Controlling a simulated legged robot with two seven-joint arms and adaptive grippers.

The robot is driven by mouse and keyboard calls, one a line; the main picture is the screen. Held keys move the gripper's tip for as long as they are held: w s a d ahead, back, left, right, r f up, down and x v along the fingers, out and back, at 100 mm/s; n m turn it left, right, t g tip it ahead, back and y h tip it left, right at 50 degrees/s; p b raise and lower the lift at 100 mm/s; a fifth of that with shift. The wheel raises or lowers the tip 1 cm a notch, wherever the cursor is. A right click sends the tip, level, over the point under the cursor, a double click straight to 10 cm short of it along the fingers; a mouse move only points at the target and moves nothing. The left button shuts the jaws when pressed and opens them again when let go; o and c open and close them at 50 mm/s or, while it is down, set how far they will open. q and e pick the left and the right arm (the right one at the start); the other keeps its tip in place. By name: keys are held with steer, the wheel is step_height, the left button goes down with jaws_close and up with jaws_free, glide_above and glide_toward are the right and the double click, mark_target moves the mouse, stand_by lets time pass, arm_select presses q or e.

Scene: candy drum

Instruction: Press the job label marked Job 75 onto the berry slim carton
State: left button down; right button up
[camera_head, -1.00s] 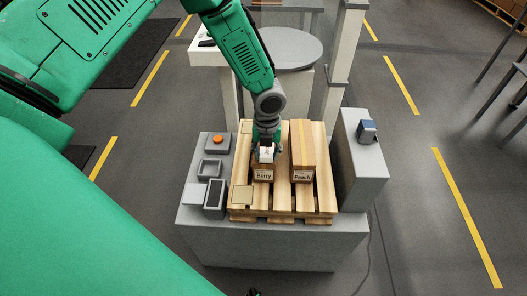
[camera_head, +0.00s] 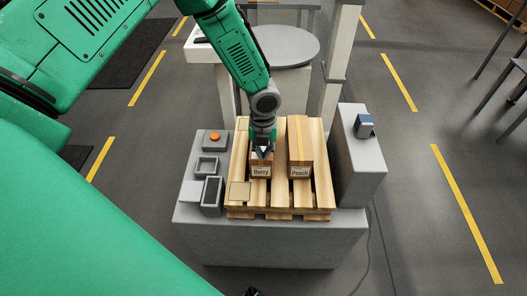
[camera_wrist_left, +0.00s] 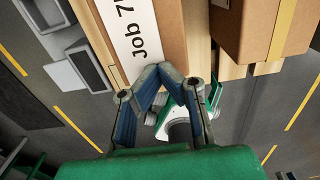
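The berry slim carton (camera_head: 260,171) stands on the pallet, its front marked "Berry". My left gripper (camera_head: 261,153) is over its top and hides part of it. In the left wrist view, the white job label (camera_wrist_left: 128,35) reads "Job 7", with the rest cut off by the frame. It appears to lie flat on the brown carton top (camera_wrist_left: 171,30). The fingertips of my left gripper (camera_wrist_left: 159,70) come together at the label's near end, with nothing seen between them. Whether they touch the label I cannot tell. My right gripper is not clearly in view.
The peach carton (camera_head: 300,150) stands close on the right. A wooden pallet (camera_head: 278,207) lies on a grey plinth (camera_head: 270,240). Left are an orange button (camera_head: 215,138) and grey trays (camera_head: 211,194). A grey block (camera_head: 359,165) with a small device (camera_head: 364,126) stands right.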

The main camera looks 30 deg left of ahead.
arm_select(q)
steer(key=shift+s+a+f, duration=0.15)
steer(key=shift+a+f, duration=0.05)
steer(key=shift+a, duration=0.25)
steer(key=c, duration=2.2)
jaws_free()
steer(key=shift+a, duration=0.1)
steer(key=o, duration=0.6)
steer(key=shift+c, duration=0.2)
steer(key=shift+f, duration=0.1)
arm_select(e)
steer(key=shift+a+r, duration=0.1)
steer(key=shift+a, duration=0.3)
arm_select(q)
steer(key=shift+d, duration=0.2)
arm_select(e)
steer(key=shift+s, duration=0.1)
